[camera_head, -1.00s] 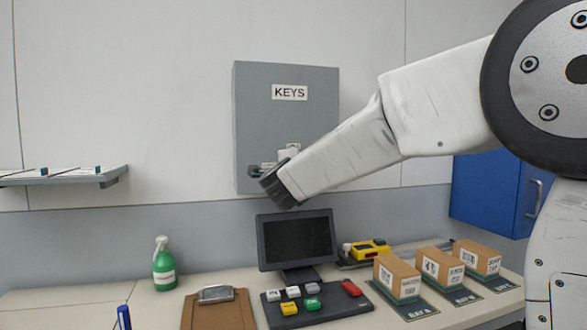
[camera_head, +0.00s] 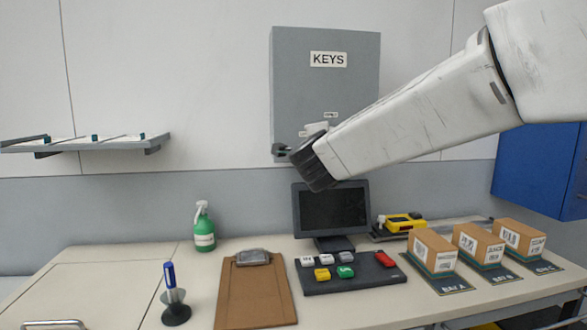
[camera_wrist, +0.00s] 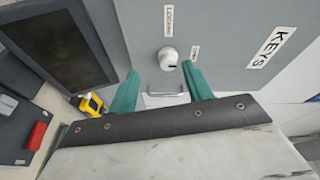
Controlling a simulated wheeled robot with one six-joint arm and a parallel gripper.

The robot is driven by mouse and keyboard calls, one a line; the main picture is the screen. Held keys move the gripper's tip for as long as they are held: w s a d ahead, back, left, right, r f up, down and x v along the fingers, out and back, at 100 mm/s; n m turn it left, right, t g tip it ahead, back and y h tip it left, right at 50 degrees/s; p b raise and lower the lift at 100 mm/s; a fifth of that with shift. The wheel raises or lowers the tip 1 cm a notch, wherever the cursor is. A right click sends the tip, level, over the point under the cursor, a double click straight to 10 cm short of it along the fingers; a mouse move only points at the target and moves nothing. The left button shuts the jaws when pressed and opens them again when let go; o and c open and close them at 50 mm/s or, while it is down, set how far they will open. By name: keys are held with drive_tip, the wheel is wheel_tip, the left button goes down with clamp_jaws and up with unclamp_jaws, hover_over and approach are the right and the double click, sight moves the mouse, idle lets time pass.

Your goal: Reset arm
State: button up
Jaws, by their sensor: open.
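My arm reaches in from the right in the head view, in front of the grey key cabinet (camera_head: 345,95) marked KEYS. My gripper (camera_wrist: 165,88) shows in the wrist view as two green fingers held apart, with nothing between them. The cabinet's round silver lock knob (camera_wrist: 168,57) and a metal handle (camera_wrist: 165,98) show beyond and between the fingers. I cannot tell whether the fingers touch the handle. In the head view the fingertips are mostly hidden by my arm. The cabinet door looks shut.
Below on the counter stand a dark monitor (camera_head: 332,210), a button panel (camera_head: 350,275), a yellow device (camera_head: 402,224) and three boxes (camera_head: 432,248). A clipboard (camera_head: 254,300), a pen holder (camera_head: 175,308) and a green spray bottle (camera_head: 204,232) are left. A blue cabinet (camera_head: 540,165) hangs right.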

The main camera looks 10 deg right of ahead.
drive_tip(key=s+a+f+n+g+y, duration=0.1)
drive_tip(key=a+f+n+g+y, duration=0.1)
drive_tip(key=a+f+n+y, duration=0.35)
drive_tip(key=s+a+f+n+g+y, duration=0.35)
drive_tip(key=s+f+n+g, duration=0.25)
drive_tip(key=s+f+n, duration=0.4)
drive_tip(key=s+d+f+n+g+h, duration=0.1)
drive_tip(key=s+d, duration=0.4)
drive_tip(key=s, duration=0.5)
drive_tip(key=s+d+f+n+g+h, duration=0.1)
drive_tip(key=s+d+g, duration=0.3)
drive_tip(key=s, duration=0.6)
drive_tip(key=s+d+f+n+g+h, duration=0.1)
drive_tip(key=s+d+f+g, duration=0.1)
drive_tip(key=s+d, duration=0.5)
drive_tip(key=s+f, duration=0.1)
drive_tip(key=s, duration=0.2)
drive_tip(key=shift+s+d+f+n+g+h, duration=0.15)
drive_tip(key=shift+s+d+n+g+h, duration=0.05)
drive_tip(key=shift+d+n+g+h, duration=0.2)
